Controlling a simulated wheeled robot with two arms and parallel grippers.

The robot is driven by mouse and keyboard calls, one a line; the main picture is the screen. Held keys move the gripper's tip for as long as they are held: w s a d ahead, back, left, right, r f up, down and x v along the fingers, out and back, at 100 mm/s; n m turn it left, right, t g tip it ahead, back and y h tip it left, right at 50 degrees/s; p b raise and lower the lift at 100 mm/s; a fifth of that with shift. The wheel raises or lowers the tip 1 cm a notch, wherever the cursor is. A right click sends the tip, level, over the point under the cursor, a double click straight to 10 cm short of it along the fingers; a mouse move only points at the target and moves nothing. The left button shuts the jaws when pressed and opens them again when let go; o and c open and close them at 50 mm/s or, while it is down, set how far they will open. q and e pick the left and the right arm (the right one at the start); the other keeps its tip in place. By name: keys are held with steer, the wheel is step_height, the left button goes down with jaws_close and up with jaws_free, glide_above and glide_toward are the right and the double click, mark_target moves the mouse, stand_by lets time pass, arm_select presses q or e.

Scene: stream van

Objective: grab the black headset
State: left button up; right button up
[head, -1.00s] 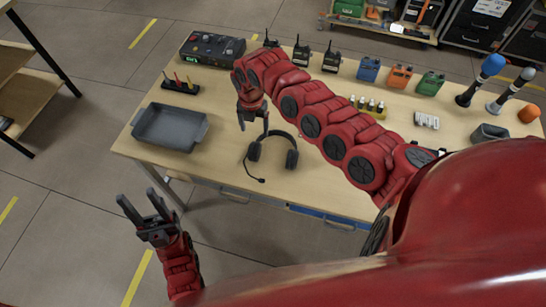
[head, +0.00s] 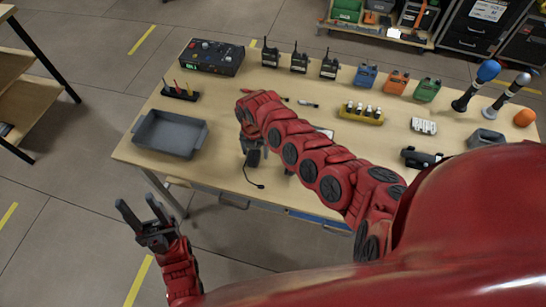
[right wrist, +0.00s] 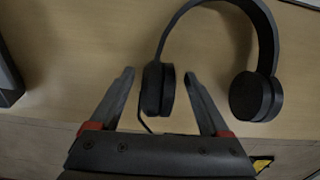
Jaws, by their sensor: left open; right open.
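The black headset (right wrist: 267,62) lies on the wooden table in the right wrist view, its band curving away to the right. Its left ear cup (right wrist: 157,90) sits between the open fingers of my right gripper (right wrist: 157,88); I cannot tell whether they touch it. In the head view my right arm hides most of the headset; an ear cup (head: 253,158) and the thin microphone boom (head: 255,181) show near the table's front edge. My left gripper (head: 142,212) is open and empty, in front of the table at lower left.
A grey tray (head: 170,134) stands left of the headset on the table (head: 220,110). A black control box (head: 211,57), several radios and coloured batteries stand along the back. Two microphones (head: 475,86) stand at the right.

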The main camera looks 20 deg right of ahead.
jaws_close()
stand_by(0.3)
steer(key=shift+r, duration=0.1)
